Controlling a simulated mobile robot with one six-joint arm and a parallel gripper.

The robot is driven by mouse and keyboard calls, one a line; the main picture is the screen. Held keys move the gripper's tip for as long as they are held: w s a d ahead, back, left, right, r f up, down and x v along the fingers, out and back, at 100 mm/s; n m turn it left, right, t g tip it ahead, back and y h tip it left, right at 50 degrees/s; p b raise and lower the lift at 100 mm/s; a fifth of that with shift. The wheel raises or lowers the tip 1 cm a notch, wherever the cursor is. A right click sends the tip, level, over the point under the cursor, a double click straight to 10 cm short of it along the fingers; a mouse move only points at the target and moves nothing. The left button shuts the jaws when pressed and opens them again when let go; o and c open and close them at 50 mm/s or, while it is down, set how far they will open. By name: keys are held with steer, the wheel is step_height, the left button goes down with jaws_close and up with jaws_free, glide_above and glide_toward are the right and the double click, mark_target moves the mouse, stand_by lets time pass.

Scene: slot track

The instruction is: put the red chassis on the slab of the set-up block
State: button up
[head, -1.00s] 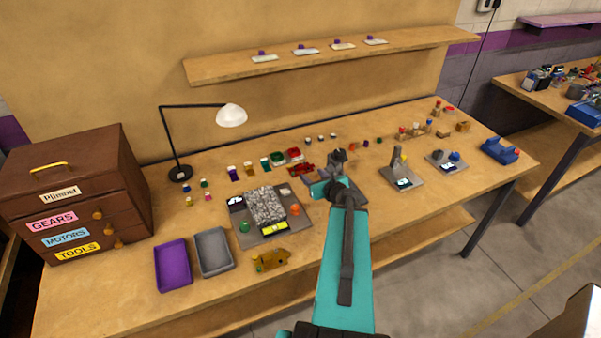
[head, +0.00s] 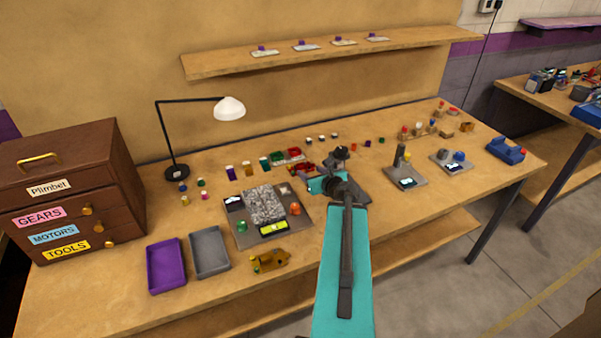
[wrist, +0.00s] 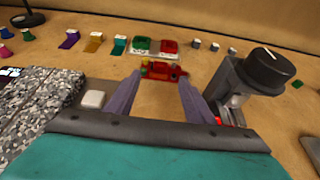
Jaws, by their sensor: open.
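The red chassis (wrist: 163,72) lies on the table in the wrist view, a low red body with small dark and yellowish parts. It also shows in the head view (head: 302,168), left of my wrist. My gripper (wrist: 161,84) is open and empty; its two grey-purple fingers point toward the chassis, which appears just beyond and between the tips. A grey block with a black knob (wrist: 268,68), which seems to be the set-up block, stands close to the right finger. In the head view its grey base (head: 362,190) is partly hidden by my arm, and I cannot make out its slab clearly.
A tray with a green and a red body (wrist: 156,46) lies behind the chassis. A board with a grey speckled strip (head: 267,206) is on the left. Small coloured parts line the back. Grey fixtures (head: 405,178) stand to the right. The front right table is clear.

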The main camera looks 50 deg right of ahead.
mark_target(300, 165)
steer(key=shift+b+x, duration=1.1)
steer(key=shift+b, duration=0.75)
steer(key=shift+w+d+f, duration=0.15)
steer(key=shift+w+d, duration=0.1)
steer(key=shift+w, duration=0.35)
steer(key=shift+w+d+f+p, duration=0.2)
steer(key=shift+w+f+p, duration=0.15)
steer(key=shift+w, duration=0.25)
steer(key=shift+p+x, duration=0.55)
steer(key=shift+x, duration=2.1)
steer(key=shift+s+d, duration=0.1)
steer(key=c, duration=1.1)
